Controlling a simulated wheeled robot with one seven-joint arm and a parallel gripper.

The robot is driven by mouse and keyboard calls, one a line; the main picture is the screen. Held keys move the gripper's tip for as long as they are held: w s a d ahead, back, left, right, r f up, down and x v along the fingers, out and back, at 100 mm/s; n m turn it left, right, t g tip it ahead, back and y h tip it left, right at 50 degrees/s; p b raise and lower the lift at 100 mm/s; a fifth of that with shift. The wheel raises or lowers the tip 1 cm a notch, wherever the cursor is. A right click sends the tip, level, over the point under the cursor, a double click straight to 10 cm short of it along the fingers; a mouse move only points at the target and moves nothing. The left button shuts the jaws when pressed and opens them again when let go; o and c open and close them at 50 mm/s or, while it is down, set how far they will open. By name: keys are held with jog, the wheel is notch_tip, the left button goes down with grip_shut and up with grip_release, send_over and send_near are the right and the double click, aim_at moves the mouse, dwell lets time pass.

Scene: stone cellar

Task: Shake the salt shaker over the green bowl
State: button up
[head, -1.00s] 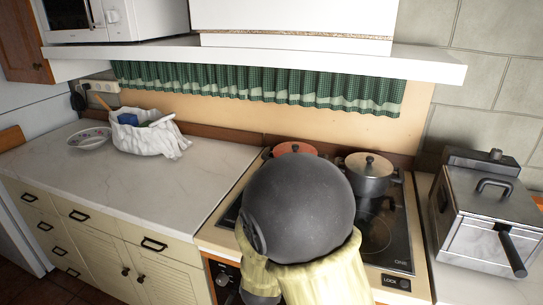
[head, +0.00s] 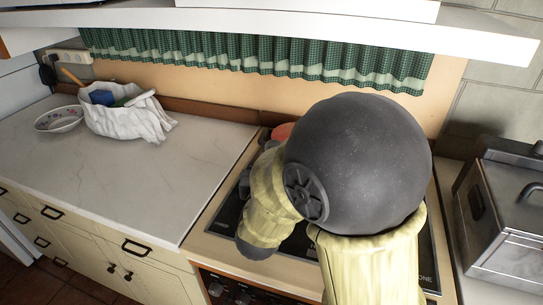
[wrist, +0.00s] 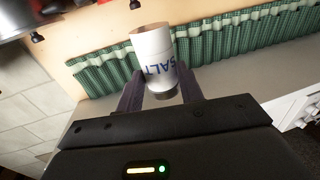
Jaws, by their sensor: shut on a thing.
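The salt shaker (wrist: 153,57) is a white cylinder with blue "SALT" lettering, shown in the wrist view. The lettering looks upside down there, and the shaker's dark end points toward my gripper's body. My gripper (wrist: 160,88) has one dark finger on each side of the shaker and is shut on it. In the head view my arm's large dark joint covers much of the stove, and my gripper and the shaker are hidden. I see no green bowl in either view.
A white flower-patterned bowl (head: 59,119) and a white cloth bag (head: 128,118) stand at the left of the pale counter (head: 150,175). The counter between them and the stove (head: 228,210) is clear. A metal fryer (head: 503,215) stands at the right. A shelf (head: 300,32) overhangs the back.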

jog(key=shift+s, duration=0.1)
jog(key=shift+s+r+g+p, duration=0.15)
jog(key=shift+g+p, duration=0.35)
jog(key=shift+p, duration=0.8)
jog(key=shift+s+a+f+m+g+y+p, duration=0.25)
jog(key=shift+g+p, duration=0.8)
jog(key=shift+p, duration=1.05)
jog(key=shift+s+d+f+m+g+y+p, duration=0.1)
jog(key=shift+m+g+y+p, duration=0.2)
jog(key=shift+g+p, duration=1.25)
jog(key=shift+a+t+p, duration=0.15)
jog(key=shift+t+p, duration=0.25)
jog(key=shift+p, duration=0.35)
jog(key=shift+s+g+y+p, duration=0.25)
jog(key=shift+g+p, duration=0.35)
jog(key=shift+p, duration=0.35)
jog(key=shift+s+g+p, duration=0.1)
jog(key=shift+g+p, duration=0.3)
jog(key=shift+p, duration=0.3)
jog(key=shift+f+g+y+p, duration=0.1)
jog(key=shift+g+y+p, duration=0.4)
jog(key=shift+g+p, duration=0.5)
